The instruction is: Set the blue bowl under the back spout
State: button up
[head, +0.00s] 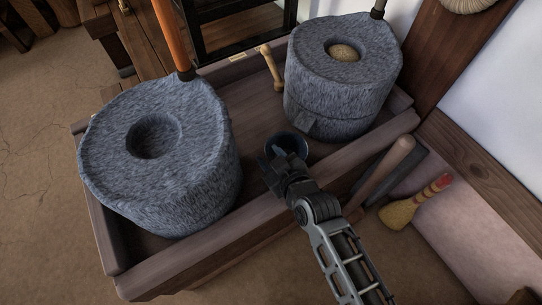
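The dark blue bowl (290,139) is in the wooden tray (262,117), between the two stone querns and just left of and below the back spout. The back spout (308,125) is a small stone lip low on the front of the back quern (343,98). My gripper (277,160) is at the bowl's near side and hides part of it. I cannot tell whether its fingers grip the bowl's rim, nor whether the bowl rests on the tray floor.
The front quern (165,158) stands at the left of the tray, with an orange handle (172,38). A wooden pestle-like tool (271,67) lies behind. A brush (415,203) and a wooden-handled tool (390,165) lie outside the tray at right. Bare tray floor shows between the querns.

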jog(key=shift+r, duration=0.2)
jog(key=p+v, duration=0.2)
jog(key=v, duration=1)
jog(key=shift+p, duration=0.4)
jog(key=shift+d+f, duration=0.1)
jog(key=shift+d, duration=0.05)
jog(key=s+d+r+m+t+h, duration=0.25)
jog(key=s+d+r+m, duration=0.2)
jog(key=s+d, duration=0.95)
jog(key=s+d+r+m+h, duration=0.1)
jog(key=s+r, duration=0.3)
jog(key=r, duration=0.1)
jog(key=s+d+r+m+h, duration=0.1)
jog(key=s+r+m, duration=0.1)
jog(key=s+r, duration=0.3)
jog(key=s+d+r+m+t+h, duration=0.1)
jog(key=s+r+h, duration=0.1)
jog(key=s+r, duration=0.2)
jog(key=shift+s+d+r, duration=0.15)
jog(key=shift+s+r, duration=0.25)
jog(key=shift+r, duration=0.2)
